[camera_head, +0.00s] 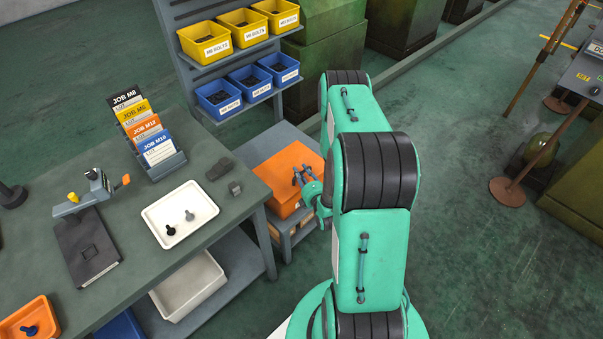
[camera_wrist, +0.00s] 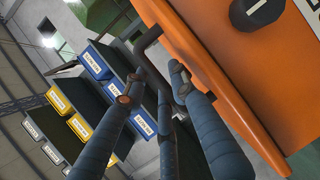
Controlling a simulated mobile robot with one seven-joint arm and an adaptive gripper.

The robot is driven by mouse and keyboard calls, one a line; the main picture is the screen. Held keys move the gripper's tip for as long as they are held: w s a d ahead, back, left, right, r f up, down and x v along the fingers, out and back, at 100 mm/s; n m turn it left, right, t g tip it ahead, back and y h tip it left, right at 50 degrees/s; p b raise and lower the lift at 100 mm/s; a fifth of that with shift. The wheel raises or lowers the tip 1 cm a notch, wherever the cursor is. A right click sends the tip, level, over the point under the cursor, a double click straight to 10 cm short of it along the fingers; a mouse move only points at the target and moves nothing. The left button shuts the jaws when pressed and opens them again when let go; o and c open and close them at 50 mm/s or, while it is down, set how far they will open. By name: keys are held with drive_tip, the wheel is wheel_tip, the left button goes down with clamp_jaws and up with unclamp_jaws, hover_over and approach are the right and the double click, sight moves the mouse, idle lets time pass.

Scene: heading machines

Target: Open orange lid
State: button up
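The orange lid (camera_head: 285,168) tops a box on a low grey stand to the right of the workbench, and it looks closed. In the wrist view its orange surface (camera_wrist: 215,75) fills the upper right, with a black knob (camera_wrist: 254,12) and part of a white label. A dark bent handle (camera_wrist: 150,38) stands out from its edge. My gripper (camera_head: 297,177) is at the lid's right side. Whether either finger touches the bar is unclear.
A rack with yellow bins (camera_head: 205,42) and blue bins (camera_head: 219,98) stands behind the box. The workbench (camera_head: 215,222) on the left holds a white tray (camera_head: 180,198) and job cards (camera_head: 150,135). Open floor (camera_head: 460,230) lies right of my arm.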

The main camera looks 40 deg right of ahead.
drive_tip(key=shift+c, duration=0.5)
clamp_jaws()
